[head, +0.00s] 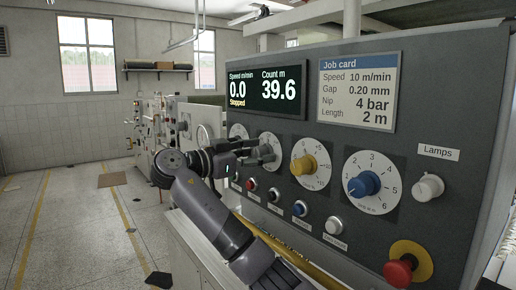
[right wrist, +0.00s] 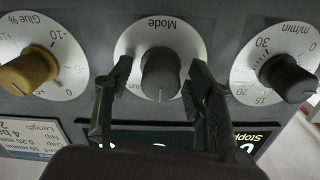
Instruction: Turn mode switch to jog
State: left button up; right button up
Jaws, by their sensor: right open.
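The mode switch is a dark grey knob on a round white dial marked "Mode". In the right wrist view the knob (right wrist: 161,72) is upside down at the centre, its pale mark pointing to the bottom of the picture. A partly covered label, seemingly "Run", lies by the left finger. My right gripper (right wrist: 160,66) is open, one finger on each side of the knob. I cannot tell whether the fingers touch it. In the head view my right gripper (head: 262,152) covers much of the mode dial (head: 274,141). My left gripper is not in view.
The grey control panel (head: 440,105) also bears a yellow glue knob (head: 304,165), a blue knob (head: 364,184), a lamps knob (head: 428,188), several push buttons and a red emergency button (head: 398,272). The display (head: 265,88) reads 0.0 and "Stopped". A speed knob (right wrist: 289,78) neighbours the mode dial.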

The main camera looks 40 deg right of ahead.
jog(key=shift+c, duration=0.5)
jog(key=c, duration=1.1)
